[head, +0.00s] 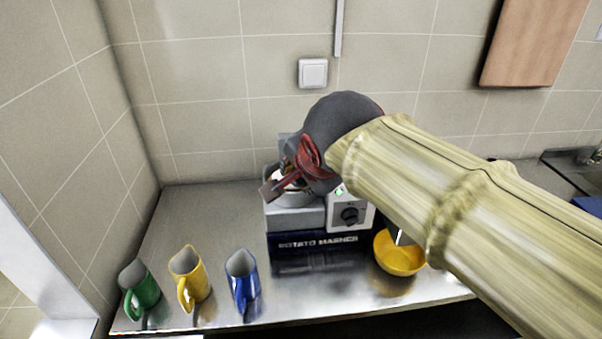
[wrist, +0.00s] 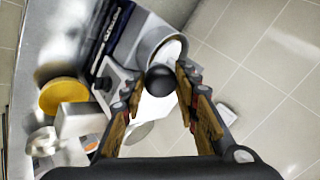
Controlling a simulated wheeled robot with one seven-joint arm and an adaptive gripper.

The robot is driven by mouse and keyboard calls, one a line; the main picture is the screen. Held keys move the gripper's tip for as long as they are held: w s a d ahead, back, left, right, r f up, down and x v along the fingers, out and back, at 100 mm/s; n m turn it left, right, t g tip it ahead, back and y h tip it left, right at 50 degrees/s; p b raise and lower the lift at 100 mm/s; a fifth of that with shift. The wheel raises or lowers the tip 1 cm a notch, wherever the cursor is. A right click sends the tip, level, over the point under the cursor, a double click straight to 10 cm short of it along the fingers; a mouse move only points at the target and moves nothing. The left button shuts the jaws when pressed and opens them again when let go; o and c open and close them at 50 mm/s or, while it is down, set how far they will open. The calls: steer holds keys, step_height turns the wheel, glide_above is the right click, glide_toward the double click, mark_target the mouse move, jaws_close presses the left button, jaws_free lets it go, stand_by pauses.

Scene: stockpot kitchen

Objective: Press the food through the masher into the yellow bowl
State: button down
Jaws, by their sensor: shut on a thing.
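The potato masher (head: 313,247) stands on the metal counter, with a lettered dark blue front, a grey hopper on top and a dial at its right. In the wrist view the masher (wrist: 112,32) runs along the upper left. My gripper (head: 276,188) is over the hopper. In the wrist view my gripper (wrist: 160,79) has its fingers on either side of a round black knob (wrist: 161,77) and is shut on it. Behind the knob are a white round surface and the grey hopper rim. The yellow bowl (head: 399,257) sits at the masher's right, partly hidden by my arm.
Green (head: 139,287), yellow (head: 189,274) and blue (head: 242,280) jugs stand along the counter's front left. The tiled wall with a white switch (head: 313,72) is close behind. The counter (head: 190,215) is bare left of the masher.

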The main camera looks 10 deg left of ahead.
steer(key=shift+f, duration=0.15)
steer(key=c, duration=1.5)
jaws_free()
steer(key=shift+s, duration=0.1)
steer(key=shift+o, duration=0.8)
steer(key=v, duration=1.2)
